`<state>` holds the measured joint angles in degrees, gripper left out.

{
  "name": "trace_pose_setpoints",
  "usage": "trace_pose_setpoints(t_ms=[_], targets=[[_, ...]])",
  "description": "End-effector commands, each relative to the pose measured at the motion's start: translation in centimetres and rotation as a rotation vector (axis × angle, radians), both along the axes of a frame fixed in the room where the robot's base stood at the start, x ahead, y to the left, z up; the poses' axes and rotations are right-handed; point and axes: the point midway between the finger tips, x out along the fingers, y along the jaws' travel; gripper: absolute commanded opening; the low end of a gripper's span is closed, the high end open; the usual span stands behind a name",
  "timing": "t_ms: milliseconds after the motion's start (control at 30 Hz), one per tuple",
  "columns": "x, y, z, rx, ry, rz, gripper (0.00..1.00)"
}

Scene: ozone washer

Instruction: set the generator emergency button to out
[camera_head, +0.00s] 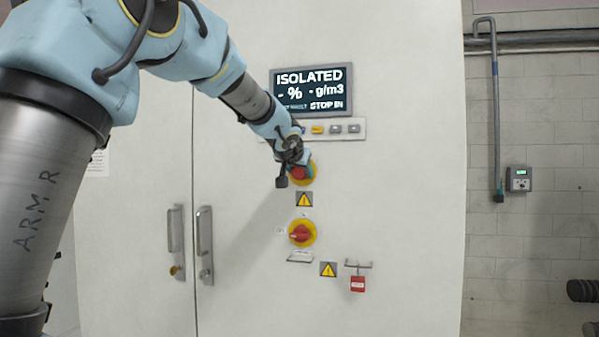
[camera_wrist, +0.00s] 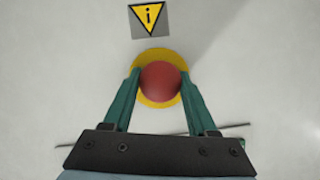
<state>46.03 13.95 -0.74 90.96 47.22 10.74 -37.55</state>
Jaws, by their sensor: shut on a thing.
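The generator emergency button (camera_head: 299,173) is a red round knob on a yellow backing plate, on the white cabinet front below the display. My gripper (camera_head: 296,168) is at the button and partly covers it in the head view. In the wrist view, the red knob (camera_wrist: 160,84) sits between the two green fingers of my gripper (camera_wrist: 160,80), one on each side. The gripper is shut on the knob. Whether the button is pushed in or out cannot be told. The display (camera_head: 311,91) reads "ISOLATED" and "STOP IN".
Below are a warning label (camera_head: 304,199), a red rotary switch on yellow (camera_head: 302,233), another warning label (camera_head: 328,269) and a red padlock (camera_head: 358,284). A row of small buttons (camera_head: 335,129) lies just above. Door handles (camera_head: 205,245) stand out at left.

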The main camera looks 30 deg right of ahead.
Motion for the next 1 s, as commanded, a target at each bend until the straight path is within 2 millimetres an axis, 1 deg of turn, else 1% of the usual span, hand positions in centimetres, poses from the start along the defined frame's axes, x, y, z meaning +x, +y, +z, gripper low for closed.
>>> trace_pose_setpoints(t_ms=[267, 500, 533, 767, 800, 1000], targets=[[-0.92, 0.81, -0.17, -0.002, 0.000, -0.001, 0.00], [-0.92, 0.81, -0.01, 0.000, 0.000, -0.001, 0.00], [-0.92, 0.81, -0.01, 0.000, 0.000, -0.001, 0.61], [-0.90, 0.81, 0.00, 0.000, 0.000, 0.000, 0.87], [-0.90, 0.81, 0.00, 0.000, 0.000, 0.000, 0.89], [-0.90, 0.82, 0.01, 0.000, 0.000, 0.000, 0.89]])
